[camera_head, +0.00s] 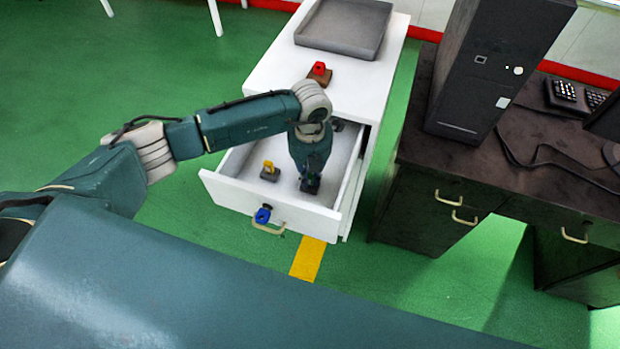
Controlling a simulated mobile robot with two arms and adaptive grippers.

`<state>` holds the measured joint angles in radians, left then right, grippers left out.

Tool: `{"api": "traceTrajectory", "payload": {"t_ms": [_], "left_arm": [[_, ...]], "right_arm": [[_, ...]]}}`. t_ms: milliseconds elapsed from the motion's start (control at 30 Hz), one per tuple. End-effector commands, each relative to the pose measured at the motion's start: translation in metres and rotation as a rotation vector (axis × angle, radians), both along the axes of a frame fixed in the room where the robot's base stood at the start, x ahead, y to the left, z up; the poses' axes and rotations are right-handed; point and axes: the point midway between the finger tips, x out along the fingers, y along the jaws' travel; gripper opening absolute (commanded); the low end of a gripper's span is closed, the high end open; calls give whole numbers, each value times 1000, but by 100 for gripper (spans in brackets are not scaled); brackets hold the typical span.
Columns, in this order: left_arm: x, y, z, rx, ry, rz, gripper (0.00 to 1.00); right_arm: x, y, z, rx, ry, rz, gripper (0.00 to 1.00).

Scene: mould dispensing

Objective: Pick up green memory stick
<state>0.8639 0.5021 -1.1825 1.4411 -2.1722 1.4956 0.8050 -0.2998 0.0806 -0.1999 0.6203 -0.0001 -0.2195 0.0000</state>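My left arm reaches over the open white drawer, and its gripper (311,181) points down inside the drawer at the right of the yellow stick. The gripper is small and dark here, and I cannot tell whether its fingers are open or shut. A green memory stick cannot be made out clearly; the dark shape at the fingertips may hide it. A yellow memory stick (269,167) stands on a dark base in the drawer (236,187). A red one (319,69) stands on a brown base on the cabinet top. A blue one (263,214) is at the drawer front. My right gripper is not in view.
A grey tray (345,50) lies on the white cabinet top (277,65). The drawer's walls and front surround the gripper. A dark desk (430,150) with a computer tower (483,80) stands at the right. Green floor with a yellow strip (308,259) is clear in front.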

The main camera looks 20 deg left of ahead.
Motion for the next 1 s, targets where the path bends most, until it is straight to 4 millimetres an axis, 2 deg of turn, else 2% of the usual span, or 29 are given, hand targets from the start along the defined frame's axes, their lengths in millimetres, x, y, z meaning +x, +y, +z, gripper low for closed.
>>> {"api": "traceTrajectory", "payload": {"t_ms": [367,533,667,1000], "left_arm": [[1,0,3,0,-1,1,3],[2,0,18,-1,-4,1,3],[2,0,42,-1,-6,-1,3],[2,0,138,0,-7,0,3]], "right_arm": [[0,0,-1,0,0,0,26],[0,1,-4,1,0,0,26],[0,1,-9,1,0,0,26],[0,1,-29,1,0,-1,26]]}}
